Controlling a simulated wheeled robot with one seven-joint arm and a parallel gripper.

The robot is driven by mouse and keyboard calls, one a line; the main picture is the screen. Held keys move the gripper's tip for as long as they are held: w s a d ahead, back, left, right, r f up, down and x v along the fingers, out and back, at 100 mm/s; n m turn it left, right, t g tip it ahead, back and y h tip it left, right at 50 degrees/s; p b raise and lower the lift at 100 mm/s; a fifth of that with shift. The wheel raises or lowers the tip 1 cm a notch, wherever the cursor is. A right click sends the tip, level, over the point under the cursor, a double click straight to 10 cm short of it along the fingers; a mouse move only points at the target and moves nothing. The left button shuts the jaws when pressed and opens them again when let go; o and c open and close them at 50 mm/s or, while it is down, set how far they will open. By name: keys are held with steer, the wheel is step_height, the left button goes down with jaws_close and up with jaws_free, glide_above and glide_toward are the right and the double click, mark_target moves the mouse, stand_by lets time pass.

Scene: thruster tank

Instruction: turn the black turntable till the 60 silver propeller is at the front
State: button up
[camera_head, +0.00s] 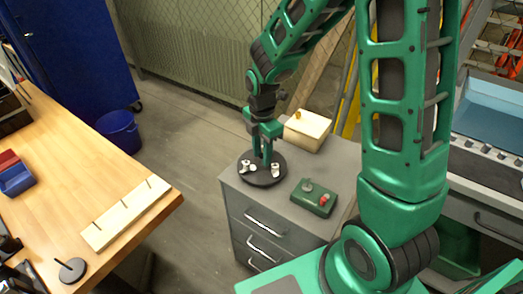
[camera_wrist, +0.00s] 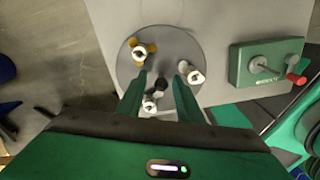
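The black turntable (camera_head: 263,181) is a round disc on a grey drawer cabinet. In the wrist view the turntable (camera_wrist: 172,45) carries a yellow propeller with a white hub (camera_wrist: 139,52) at upper left, a white or silver piece (camera_wrist: 195,77) at right and another (camera_wrist: 150,104) at lower left. A dark knob or post (camera_wrist: 160,86) stands near its middle. No size marks are readable, so I cannot tell which is the 60 silver propeller. My gripper (camera_head: 263,158) points down over the turntable. In the wrist view my gripper (camera_wrist: 163,74) is open, its fingers apart on either side of the dark knob.
A green box (camera_head: 312,197) with a lever and red knob stands right of the turntable. An open cream box (camera_head: 306,130) is behind it. A wooden workbench (camera_head: 60,130) with a pegged board (camera_head: 125,213) is at left. Clear floor lies between bench and cabinet (camera_head: 268,228).

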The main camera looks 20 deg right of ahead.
steer(key=shift+r, duration=4)
steer(key=shift+s+d+r, duration=0.1)
steer(key=shift+s+d, duration=0.05)
steer(key=shift+d, duration=0.05)
steer(key=s+d+r+m, duration=0.6)
steer(key=s+d+m, duration=0.6)
steer(key=d+m, duration=0.15)
steer(key=s+d+r+m, duration=0.1)
steer(key=s+d+m, duration=0.2)
steer(key=s+m, duration=1)
steer(key=shift+d+m, duration=0.2)
steer(key=shift+m, duration=0.15)
steer(key=shift+r, duration=0.1)
